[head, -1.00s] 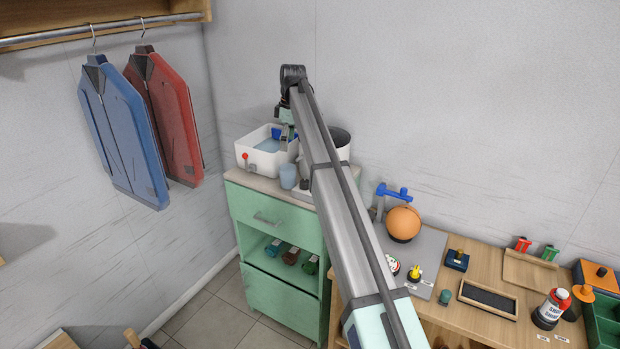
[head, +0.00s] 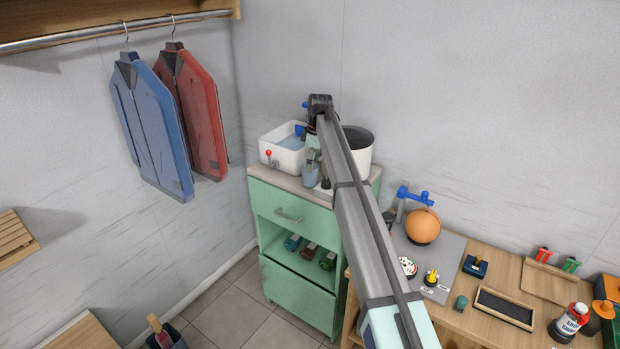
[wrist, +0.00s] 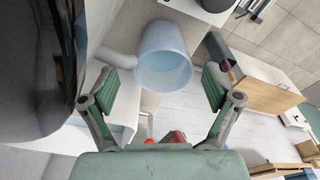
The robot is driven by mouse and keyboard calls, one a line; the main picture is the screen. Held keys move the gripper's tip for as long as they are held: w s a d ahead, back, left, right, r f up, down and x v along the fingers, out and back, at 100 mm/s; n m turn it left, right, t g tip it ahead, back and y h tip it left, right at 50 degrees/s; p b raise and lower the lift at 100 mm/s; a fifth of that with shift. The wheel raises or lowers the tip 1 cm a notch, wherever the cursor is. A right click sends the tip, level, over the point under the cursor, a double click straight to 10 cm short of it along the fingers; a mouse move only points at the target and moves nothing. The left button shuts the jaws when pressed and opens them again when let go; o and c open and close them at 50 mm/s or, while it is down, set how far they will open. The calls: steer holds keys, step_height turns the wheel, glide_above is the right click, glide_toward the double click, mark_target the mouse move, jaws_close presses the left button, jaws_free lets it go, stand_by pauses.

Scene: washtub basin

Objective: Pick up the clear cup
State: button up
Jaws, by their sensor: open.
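The clear cup (head: 311,176), bluish and see-through, stands on the green cabinet's top in front of the white basin. In the head view my gripper (head: 312,159) is right at it and partly covers it. In the wrist view the cup (wrist: 164,58) shows between my two fingers and a little beyond their tips. My gripper (wrist: 161,84) is open, with one finger on each side of the cup and visible space on both sides. I see no grip on the cup.
The white basin (head: 280,154) with bluish water and a red-knobbed tap stands close behind the cup. A white pot (head: 358,155) is to the right, partly behind my arm. The green cabinet (head: 291,213) has a front edge near the cup.

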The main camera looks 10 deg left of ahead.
mark_target(309, 174)
steer(key=shift+s+a+f+p, duration=0.15)
steer(key=shift+f+p, duration=0.2)
steer(key=shift+f, duration=0.5)
steer(key=shift+w+a+f+p, duration=0.15)
steer(key=shift+f+p, duration=0.2)
steer(key=shift+f, duration=0.55)
steer(key=shift+s+a+f+p, duration=0.15)
steer(key=shift+f+p, duration=0.2)
steer(key=shift+f, duration=0.5)
steer(key=c, duration=1.4)
